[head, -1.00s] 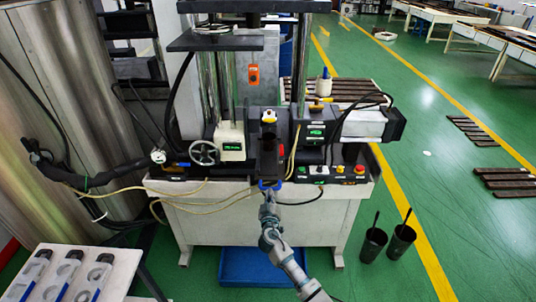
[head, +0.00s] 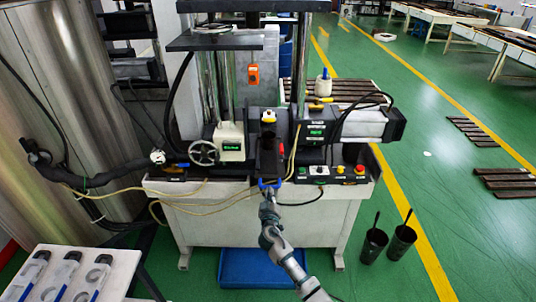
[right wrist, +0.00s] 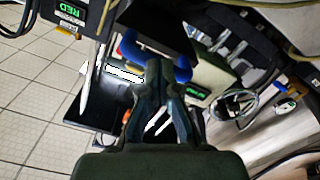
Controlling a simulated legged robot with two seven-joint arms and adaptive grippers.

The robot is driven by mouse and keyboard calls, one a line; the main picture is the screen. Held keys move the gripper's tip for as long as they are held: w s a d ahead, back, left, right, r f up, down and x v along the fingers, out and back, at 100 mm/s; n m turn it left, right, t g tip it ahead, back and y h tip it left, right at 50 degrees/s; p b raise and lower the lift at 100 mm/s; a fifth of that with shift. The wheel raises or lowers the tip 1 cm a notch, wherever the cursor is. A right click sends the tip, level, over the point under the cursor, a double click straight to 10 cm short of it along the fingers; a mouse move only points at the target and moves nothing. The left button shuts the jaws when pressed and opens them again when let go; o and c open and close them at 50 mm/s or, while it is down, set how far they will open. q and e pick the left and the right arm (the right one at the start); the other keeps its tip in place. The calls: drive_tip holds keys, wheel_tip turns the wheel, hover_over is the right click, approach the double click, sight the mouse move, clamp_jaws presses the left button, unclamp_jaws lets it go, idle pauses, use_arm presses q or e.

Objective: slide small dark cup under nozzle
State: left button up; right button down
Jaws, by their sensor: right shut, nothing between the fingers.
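A dark narrow block (head: 269,158) stands at the middle of the machine front, with a blue U-shaped handle (head: 262,183) at its near end. A yellow-and-white tip (head: 268,117) sits just behind and above it; I cannot tell for sure that it is the nozzle. I cannot make out a separate small dark cup there. My right gripper (head: 268,193) is shut at the blue handle, and its fingers (right wrist: 160,78) lie between the handle's two blue sides (right wrist: 183,70) in the right wrist view. Whether they touch it is unclear. My left gripper is not in view.
The machine's pale bench (head: 200,212) carries a handwheel (head: 203,152) and a button box (head: 335,172). Two dark buckets (head: 373,246) (head: 402,241) stand on the floor at right. A blue tray (head: 255,268) lies below. A white table (head: 100,262) is at lower left.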

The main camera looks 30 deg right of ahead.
drive_tip(key=shift+w+d, duration=0.2)
drive_tip(key=shift+w, duration=0.05)
idle(0.5)
drive_tip(key=p+v, duration=0.1)
drive_tip(key=v, duration=0.6)
drive_tip(key=shift+f, duration=0.1)
